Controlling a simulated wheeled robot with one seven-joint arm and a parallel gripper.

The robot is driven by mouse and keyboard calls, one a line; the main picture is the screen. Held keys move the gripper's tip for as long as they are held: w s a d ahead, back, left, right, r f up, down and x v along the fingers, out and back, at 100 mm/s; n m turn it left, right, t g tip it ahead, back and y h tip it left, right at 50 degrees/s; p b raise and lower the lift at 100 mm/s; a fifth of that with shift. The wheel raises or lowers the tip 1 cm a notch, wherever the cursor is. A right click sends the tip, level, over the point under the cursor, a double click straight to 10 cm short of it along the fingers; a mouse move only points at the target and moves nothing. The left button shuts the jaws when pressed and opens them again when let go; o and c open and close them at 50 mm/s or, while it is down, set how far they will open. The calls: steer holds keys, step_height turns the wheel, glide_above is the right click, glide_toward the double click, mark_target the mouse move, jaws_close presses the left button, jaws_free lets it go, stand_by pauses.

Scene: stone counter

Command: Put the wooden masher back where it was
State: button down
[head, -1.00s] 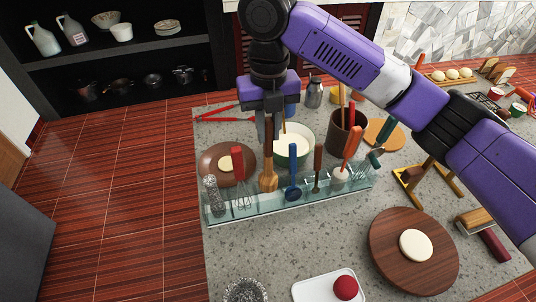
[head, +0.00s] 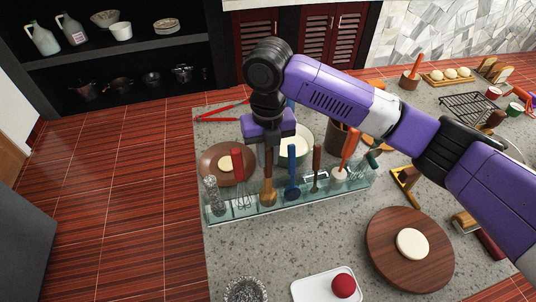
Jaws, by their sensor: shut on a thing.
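The wooden masher (head: 269,190) hangs upright in my gripper (head: 269,154), with its wide end down at the glass rack (head: 325,197). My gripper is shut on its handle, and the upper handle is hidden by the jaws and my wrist. The masher is in line with the other tools, between the red-handled whisk (head: 238,165) on its left and the blue tool (head: 292,172) on its right. I cannot tell whether its end touches the rack.
A brown-handled tool (head: 316,165), an orange-handled tool (head: 348,150) and a metal grater (head: 213,194) also stand in the rack. A round wooden board (head: 385,268) lies front right. The counter just before the rack is clear.

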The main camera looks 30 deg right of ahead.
steer(key=c, duration=1.3)
jaws_free()
steer(key=shift+f, duration=0.1)
step_height(320, 180, up, 12)
steer(key=shift+r+b, duration=0.15)
steer(key=shift+b, duration=0.9)
